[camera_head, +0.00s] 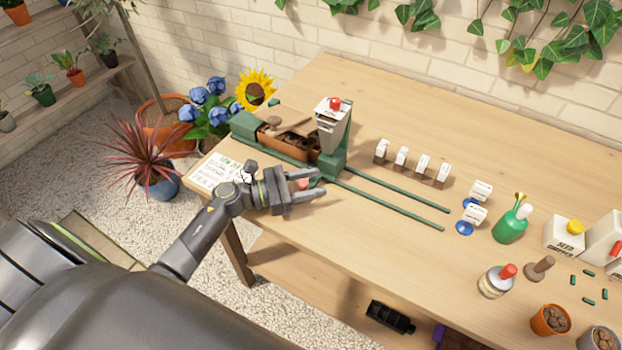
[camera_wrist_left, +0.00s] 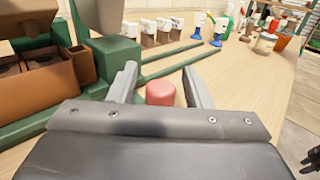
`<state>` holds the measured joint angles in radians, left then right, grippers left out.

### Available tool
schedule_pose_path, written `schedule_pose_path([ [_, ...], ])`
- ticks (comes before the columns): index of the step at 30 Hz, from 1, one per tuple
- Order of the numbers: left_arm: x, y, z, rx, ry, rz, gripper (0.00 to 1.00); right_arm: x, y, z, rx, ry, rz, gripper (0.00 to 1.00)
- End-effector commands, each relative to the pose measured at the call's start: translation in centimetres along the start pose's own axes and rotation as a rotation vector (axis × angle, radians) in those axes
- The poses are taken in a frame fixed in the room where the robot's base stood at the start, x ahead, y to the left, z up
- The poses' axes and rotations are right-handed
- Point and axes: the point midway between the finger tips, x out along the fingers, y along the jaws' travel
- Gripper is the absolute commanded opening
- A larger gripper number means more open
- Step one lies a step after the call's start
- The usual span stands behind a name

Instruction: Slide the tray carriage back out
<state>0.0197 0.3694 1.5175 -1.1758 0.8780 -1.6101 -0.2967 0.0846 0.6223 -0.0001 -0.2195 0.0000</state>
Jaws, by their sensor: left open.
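The brown tray (camera_head: 309,155) sits in the green carriage housing at the left end of two green rails (camera_head: 400,193), beside the white hopper (camera_head: 331,122). The tray also shows at the left of the left wrist view (camera_wrist_left: 38,100). A red knob (camera_wrist_left: 160,93) stands in front of the green frame. My left gripper (camera_head: 320,183) is open at the table's front edge, with one finger on each side of the knob; in the wrist view I see gaps between knob and fingers.
Several small white-topped blocks (camera_head: 401,157) stand in a row behind the rails. Two white-and-blue items (camera_head: 475,216) and a green bottle (camera_head: 510,225) stand beyond the rails' right end. The rails to the right are clear. A written card (camera_head: 221,172) lies left of the gripper.

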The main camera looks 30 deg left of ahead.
Motion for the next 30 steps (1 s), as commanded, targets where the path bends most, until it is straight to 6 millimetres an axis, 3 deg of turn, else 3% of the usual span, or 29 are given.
schedule_pose_path([
  [8, 0.19, -0.02, -0.04, 0.0, 0.0, 0.0, 0.45, -0.05, -0.46, 0.41, 0.003, -0.006, -0.005, 0.36],
  [19, 0.16, -0.01, -0.02, 0.0, 0.0, 0.0, 0.0, -0.05, -0.73, 0.45, 0.004, -0.007, -0.009, 0.36],
  [30, 0.23, -0.09, -0.1, 0.001, 0.0, -0.001, 0.0, 0.21, -0.62, 0.49, 0.004, -0.007, -0.007, 0.36],
])
